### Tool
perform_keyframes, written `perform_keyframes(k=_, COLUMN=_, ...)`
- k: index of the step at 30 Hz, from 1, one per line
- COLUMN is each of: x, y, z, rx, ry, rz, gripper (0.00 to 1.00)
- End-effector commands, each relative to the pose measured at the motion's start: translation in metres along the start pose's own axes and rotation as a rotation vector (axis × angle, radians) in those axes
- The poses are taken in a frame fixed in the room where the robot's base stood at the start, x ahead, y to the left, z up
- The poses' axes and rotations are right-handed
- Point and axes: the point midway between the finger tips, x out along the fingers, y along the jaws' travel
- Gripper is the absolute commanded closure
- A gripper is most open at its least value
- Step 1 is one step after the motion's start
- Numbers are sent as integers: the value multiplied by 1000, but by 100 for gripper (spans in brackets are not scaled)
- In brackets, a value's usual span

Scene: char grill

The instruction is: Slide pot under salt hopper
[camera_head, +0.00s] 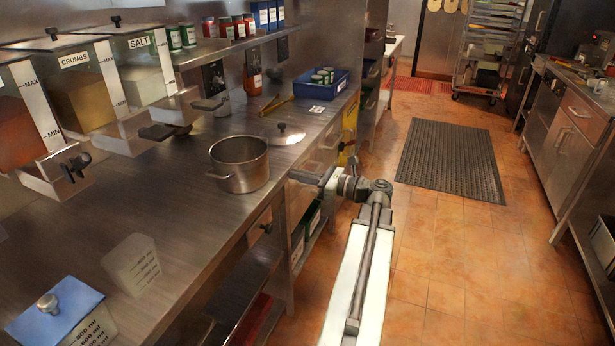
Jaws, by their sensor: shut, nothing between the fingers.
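The metal pot (242,168) stands upright on the steel counter, open at the top, with a side handle toward the left. The salt hopper (148,84) is a clear bin with a SALT label, mounted above the counter to the left of and behind the pot. My gripper (300,178) is shut and empty. It is at the counter's front edge, to the right of the pot and apart from it.
A crumbs hopper (88,92) and another hopper sit left of the salt one. A lid (282,135), yellow-handled tongs (275,105) and a blue tray (325,87) lie behind the pot. Measuring containers (132,264) stand at the front left. The counter left of the pot is clear.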

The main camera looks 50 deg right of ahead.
Motion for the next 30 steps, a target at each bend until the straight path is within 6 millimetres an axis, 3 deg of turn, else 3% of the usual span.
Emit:
perform_keyframes(k=6, x=48, y=0, z=0, rx=0, ry=0, rz=2, gripper=100)
perform_keyframes(k=12, x=74, y=0, z=0, rx=0, ry=0, rz=1, gripper=100)
perform_keyframes(k=26, x=80, y=-1, z=0, rx=0, ry=0, rz=-3, gripper=100)
perform_keyframes(k=30, x=80, y=-12, z=0, rx=0, ry=0, rz=-23, gripper=100)
